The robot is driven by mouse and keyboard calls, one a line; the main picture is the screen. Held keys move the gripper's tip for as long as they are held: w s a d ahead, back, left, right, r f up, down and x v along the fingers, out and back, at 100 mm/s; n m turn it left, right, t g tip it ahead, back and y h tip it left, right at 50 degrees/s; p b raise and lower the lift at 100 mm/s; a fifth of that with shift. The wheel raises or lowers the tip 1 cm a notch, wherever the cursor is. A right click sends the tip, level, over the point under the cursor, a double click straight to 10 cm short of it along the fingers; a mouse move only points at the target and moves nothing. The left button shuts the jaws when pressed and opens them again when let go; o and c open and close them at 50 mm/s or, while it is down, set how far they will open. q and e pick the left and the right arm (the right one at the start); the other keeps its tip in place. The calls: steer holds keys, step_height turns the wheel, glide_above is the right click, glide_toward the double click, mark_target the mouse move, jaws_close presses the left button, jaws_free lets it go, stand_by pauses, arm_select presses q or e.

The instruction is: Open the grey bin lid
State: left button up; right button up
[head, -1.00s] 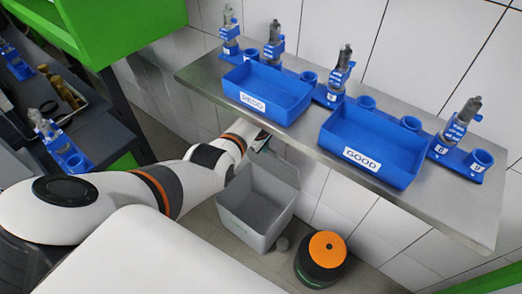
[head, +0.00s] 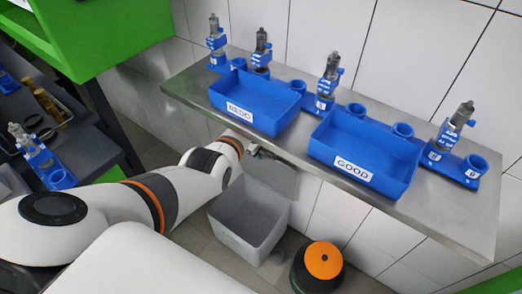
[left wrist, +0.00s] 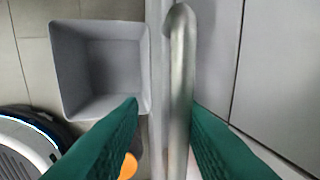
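The grey bin (head: 228,232) stands on the floor below the metal shelf, its top open and its inside empty. Its grey lid (head: 271,178) stands upright at the bin's back, by the wall. In the left wrist view the open bin (left wrist: 62,75) is at left. My left gripper (head: 262,153) is above the lid, under the shelf edge, partly hidden. In the left wrist view its green fingers (left wrist: 163,104) are apart, with a rounded metal bar (left wrist: 181,75) in line with the gap; contact cannot be told. My right gripper is not in view.
The metal shelf (head: 440,225) overhangs close to my left gripper and carries blue trays (head: 255,103) and several pump holders. A black and orange round device (head: 322,262) stands right of the bin. A dark bench (head: 90,150) is at left.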

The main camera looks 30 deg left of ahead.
arm_select(q)
steer(key=shift+r, duration=0.1)
steer(key=shift+r+p, duration=0.3)
steer(key=shift+p, duration=0.1)
steer(key=s+a+r+p, duration=0.1)
steer(key=s+p, duration=0.5)
steer(key=s, duration=0.6)
steer(key=shift+s+r+p, duration=0.35)
steer(key=shift+r+p, duration=0.05)
steer(key=shift+r, duration=0.15)
